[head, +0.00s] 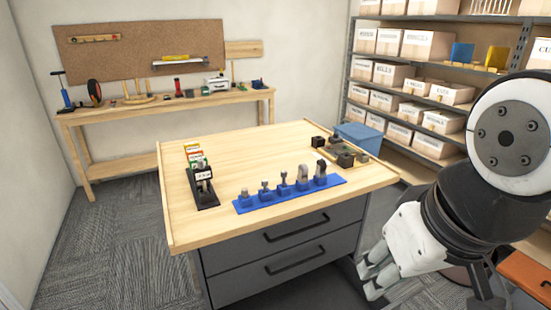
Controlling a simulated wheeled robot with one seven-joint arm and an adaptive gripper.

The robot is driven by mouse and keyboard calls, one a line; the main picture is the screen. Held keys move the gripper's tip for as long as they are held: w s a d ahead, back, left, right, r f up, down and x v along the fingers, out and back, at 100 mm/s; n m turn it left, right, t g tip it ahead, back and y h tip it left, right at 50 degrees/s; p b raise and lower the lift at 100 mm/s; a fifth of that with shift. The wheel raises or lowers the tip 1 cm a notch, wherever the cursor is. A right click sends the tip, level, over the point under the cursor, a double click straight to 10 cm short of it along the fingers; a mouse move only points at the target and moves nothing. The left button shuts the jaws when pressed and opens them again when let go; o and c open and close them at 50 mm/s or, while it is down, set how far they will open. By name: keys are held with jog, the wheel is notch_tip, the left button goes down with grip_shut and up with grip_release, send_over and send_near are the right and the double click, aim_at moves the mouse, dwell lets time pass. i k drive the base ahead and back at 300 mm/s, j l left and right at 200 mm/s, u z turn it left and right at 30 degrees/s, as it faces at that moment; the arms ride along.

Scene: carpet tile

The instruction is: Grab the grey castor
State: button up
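A blue rack (334,180) lies near the front of the wooden worktable, with several small grey and blue pieces standing in a row on it. The taller rounded grey piece (302,173) toward its right looks like a grey castor. A similar grey piece (320,168) stands at the right end, so I cannot tell for sure which is the castor. My gripper (371,272) is in front of the table's right side, well apart from the rack. Its fingers look spread, with nothing between them.
A black stand (206,200) with coloured cards behind it is on the table's left. A wooden tray (355,163) with dark blocks sits at the back right. The table's middle (245,160) is clear. Drawers are below; shelves of boxes (400,105) stand behind.

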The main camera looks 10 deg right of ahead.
aim_at(303, 170)
jog(key=i+l+u, duration=0.25)
jog(key=i+l, duration=0.15)
jog(key=l, duration=0.25)
jog(key=i+l+u, duration=0.15)
jog(key=l, duration=0.2)
jog(key=i+l+u, duration=0.1)
jog(key=i+l, duration=0.15)
jog(key=l, duration=0.1)
